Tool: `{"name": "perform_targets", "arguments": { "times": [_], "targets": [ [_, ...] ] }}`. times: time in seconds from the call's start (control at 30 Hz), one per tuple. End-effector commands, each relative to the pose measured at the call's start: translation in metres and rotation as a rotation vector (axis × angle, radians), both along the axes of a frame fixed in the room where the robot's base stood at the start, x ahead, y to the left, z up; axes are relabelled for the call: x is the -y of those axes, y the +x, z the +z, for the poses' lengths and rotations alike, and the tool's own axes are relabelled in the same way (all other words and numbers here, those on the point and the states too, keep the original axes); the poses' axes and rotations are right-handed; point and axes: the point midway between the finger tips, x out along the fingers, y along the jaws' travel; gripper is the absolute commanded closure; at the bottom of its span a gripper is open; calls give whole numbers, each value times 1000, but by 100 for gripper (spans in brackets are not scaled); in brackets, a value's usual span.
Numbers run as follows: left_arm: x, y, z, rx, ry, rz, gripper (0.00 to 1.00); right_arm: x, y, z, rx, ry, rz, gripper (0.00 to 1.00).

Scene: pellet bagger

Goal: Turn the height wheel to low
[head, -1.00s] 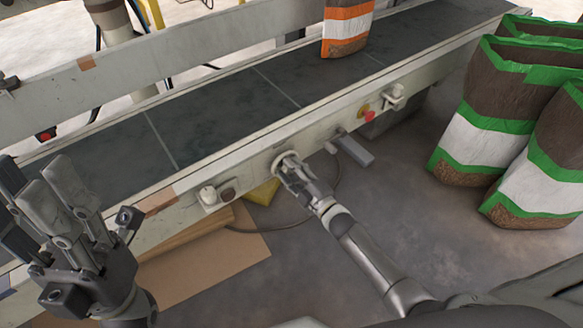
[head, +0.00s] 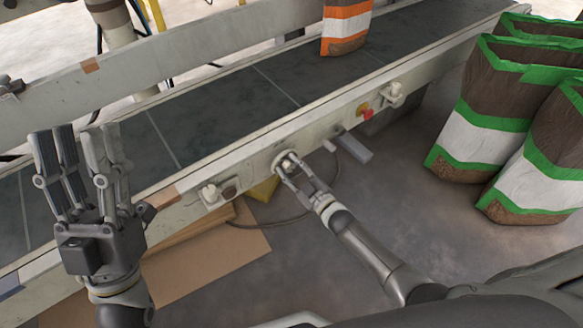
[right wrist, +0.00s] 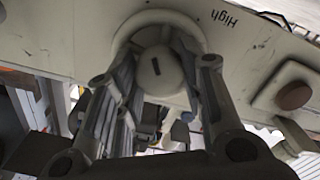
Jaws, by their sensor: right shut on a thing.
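The height wheel (head: 284,159) is a small pale round knob on the front rail of the conveyor. In the right wrist view the wheel (right wrist: 155,68) shows a short dark mark on its face, and the word "High" is on the panel to its upper right. My right gripper (head: 291,170) is shut on the wheel, with a finger on either side of it. The fingers hide part of its rim and any other label. My left gripper (head: 80,135) is open and empty, fingers up, at the left in front of the belt.
The conveyor belt (head: 215,105) carries an orange and white bag (head: 345,27). Another knob (head: 211,193) and a red button (head: 367,114) sit on the rail. Green, white and brown bags (head: 480,120) stand at the right. Cardboard (head: 205,262) lies on the floor below.

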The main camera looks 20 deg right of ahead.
Motion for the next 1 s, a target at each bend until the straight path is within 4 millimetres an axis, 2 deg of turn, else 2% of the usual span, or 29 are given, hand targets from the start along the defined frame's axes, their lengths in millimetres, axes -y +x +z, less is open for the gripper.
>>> {"name": "perform_targets", "arguments": {
  "times": [0.4, 0.43, 0.6, 1.0],
  "targets": [
    [0, 1, -1, -6, 2, 0, 60, 0, -1, -2, -7, 5, 0, 88],
    [0, 1, -1, -6, 2, 0, 60, 0, -1, -2, -7, 5, 0, 61],
    [0, 1, -1, -6, 2, 0, 60, 0, -1, -1, -5, 5, -1, 42],
    [0, 1, -1, -3, 2, 0, 60, 2, -6, -1, -3, 4, 0, 42]
  ]
}}
